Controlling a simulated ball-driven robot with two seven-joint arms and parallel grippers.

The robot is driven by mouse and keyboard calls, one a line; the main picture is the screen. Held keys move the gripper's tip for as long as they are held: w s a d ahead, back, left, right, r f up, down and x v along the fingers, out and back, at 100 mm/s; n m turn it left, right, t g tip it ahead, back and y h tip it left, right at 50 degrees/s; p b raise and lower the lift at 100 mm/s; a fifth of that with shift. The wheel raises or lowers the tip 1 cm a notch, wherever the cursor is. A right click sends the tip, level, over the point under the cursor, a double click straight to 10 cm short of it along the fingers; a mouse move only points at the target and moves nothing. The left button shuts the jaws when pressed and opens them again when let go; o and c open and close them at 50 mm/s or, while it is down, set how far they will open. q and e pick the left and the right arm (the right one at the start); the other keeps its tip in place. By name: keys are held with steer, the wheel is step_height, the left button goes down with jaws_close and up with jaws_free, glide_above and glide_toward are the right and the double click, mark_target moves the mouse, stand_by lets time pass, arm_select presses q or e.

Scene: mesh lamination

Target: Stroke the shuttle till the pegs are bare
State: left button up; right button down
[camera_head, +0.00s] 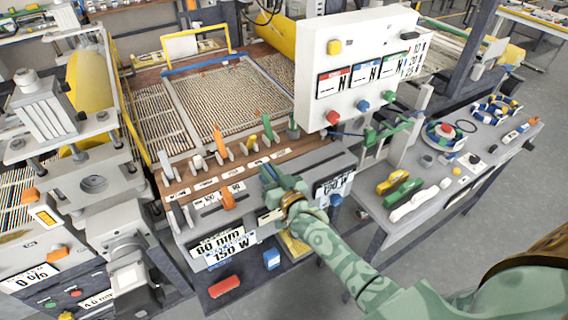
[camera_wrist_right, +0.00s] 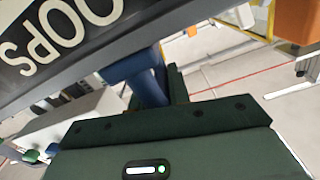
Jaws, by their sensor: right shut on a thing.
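My right gripper (camera_head: 274,180) reaches the front of the grey machine and is shut on a blue handle. In the right wrist view, the blue handle (camera_wrist_right: 136,66) sticks out below a dark edge bearing a label, beside the dark green finger (camera_wrist_right: 176,84). On the brown board behind stand upright pieces, among them an orange one (camera_head: 219,139), a green one (camera_head: 267,127) and a grey-green one (camera_head: 292,126). Another orange piece (camera_head: 228,198) sits lower, in the front row. I cannot tell which part is the shuttle or which are the pegs. My left gripper is not in view.
A white control box (camera_head: 350,70) with coloured buttons rises right of the mesh bed (camera_head: 220,103). A side table at right holds coloured handles (camera_head: 402,190) and rings. Open floor lies front right.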

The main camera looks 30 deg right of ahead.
steer(key=shift+s+a+f, duration=0.1)
steer(key=shift+a, duration=0.2)
steer(key=c, duration=1.6)
jaws_free()
steer(key=shift+o, duration=1.2)
steer(key=shift+a, duration=0.25)
steer(key=shift+s, duration=0.2)
steer(key=s+d, duration=0.1)
steer(key=s, duration=1.4)
steer(key=shift+s+d, duration=0.15)
steer(key=shift+s, duration=0.25)
